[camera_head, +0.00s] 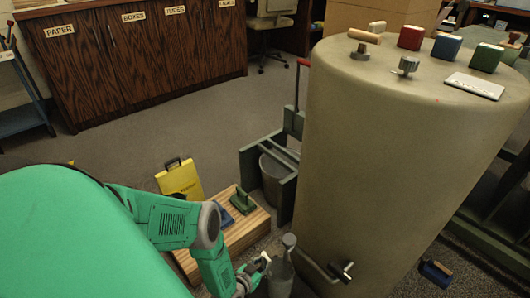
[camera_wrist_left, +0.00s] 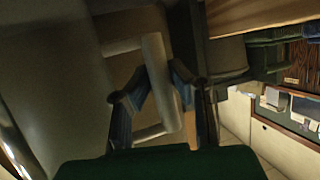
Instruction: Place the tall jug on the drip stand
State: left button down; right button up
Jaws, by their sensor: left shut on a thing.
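A narrow grey vessel (camera_head: 281,275), which looks like the tall jug, is upright at the bottom of the head view, its lower part cut off by the frame edge. My left gripper (camera_head: 256,272) is beside it, at its left. In the left wrist view, the fingers of my left gripper (camera_wrist_left: 165,100) are on both sides of a pale grey handle bar (camera_wrist_left: 160,75), shut on it. The handle joins a large grey body (camera_wrist_left: 60,80) at the left. I cannot make out the drip stand for certain. My right gripper is not in view.
A large beige drum (camera_head: 390,150) stands close at the right, with blocks on top and a metal tap (camera_head: 342,271) low down. A green frame (camera_head: 252,165) around a grey bucket (camera_head: 272,180) and a wooden crate (camera_head: 245,232) are behind the vessel. Open floor (camera_head: 170,120) lies beyond.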

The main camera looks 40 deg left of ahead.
pick_arm(q)
jog(key=shift+d+f, duration=0.1)
jog(key=c, duration=1.5)
grip_release()
jog(key=shift+d, duration=0.1)
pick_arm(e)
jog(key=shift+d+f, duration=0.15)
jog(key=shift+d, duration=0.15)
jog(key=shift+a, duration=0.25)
